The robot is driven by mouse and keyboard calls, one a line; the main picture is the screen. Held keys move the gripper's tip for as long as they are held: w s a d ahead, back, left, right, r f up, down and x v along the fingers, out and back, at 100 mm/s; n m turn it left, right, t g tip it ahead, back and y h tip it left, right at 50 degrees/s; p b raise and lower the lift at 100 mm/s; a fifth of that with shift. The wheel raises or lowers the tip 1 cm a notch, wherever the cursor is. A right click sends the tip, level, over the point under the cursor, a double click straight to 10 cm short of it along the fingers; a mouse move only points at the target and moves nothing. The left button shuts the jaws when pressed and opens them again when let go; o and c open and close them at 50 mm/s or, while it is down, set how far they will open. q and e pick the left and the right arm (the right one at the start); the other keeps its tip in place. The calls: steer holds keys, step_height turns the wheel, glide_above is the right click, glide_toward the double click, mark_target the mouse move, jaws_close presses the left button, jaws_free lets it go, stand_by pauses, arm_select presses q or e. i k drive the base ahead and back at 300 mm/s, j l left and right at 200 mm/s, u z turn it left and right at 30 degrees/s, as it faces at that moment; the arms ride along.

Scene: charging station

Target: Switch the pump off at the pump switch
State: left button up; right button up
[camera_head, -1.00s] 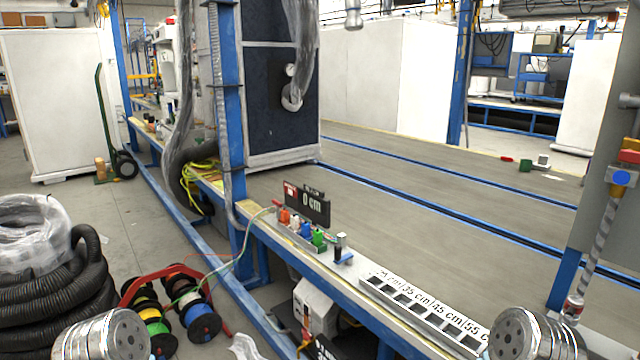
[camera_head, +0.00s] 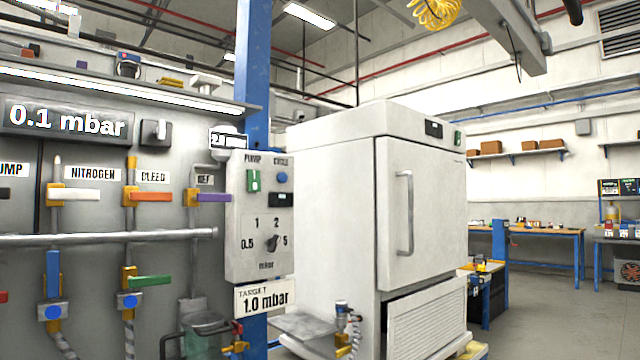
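The pump switch (camera_head: 254,181) is a small green switch under the label PUMP, at the upper left of a light grey control box (camera_head: 240,240) on a blue post. Which position it is in is too small to tell. Beside it are a blue CYCLE button (camera_head: 282,178) and a small dark display (camera_head: 281,200). Below them is a black rotary knob (camera_head: 272,243) with marks 0.5, 1, 2 and 5 mbar. A sign (camera_head: 264,298) under the box reads TARGET 1.0 mbar. Neither of my grippers is in view.
Left of the box is a grey panel with a display (camera_head: 66,119) reading 0.1 mbar, several coloured valve levers and a horizontal pipe (camera_head: 110,238). A white cabinet (camera_head: 340,220) stands right of the box. A metal shelf (camera_head: 305,325) juts out below. Open floor lies at the far right.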

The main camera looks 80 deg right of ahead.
mark_target(253, 181)
steer(key=k+z, duration=0.1)
steer(key=z, duration=2)
steer(key=i+l, duration=0.1)
steer(key=l, duration=0.35)
steer(key=i+l, duration=0.1)
steer(key=l, duration=0.35)
steer(key=i+l, duration=0.1)
steer(key=l, duration=0.85)
steer(key=u, duration=1.05)
steer(key=i+l, duration=0.05)
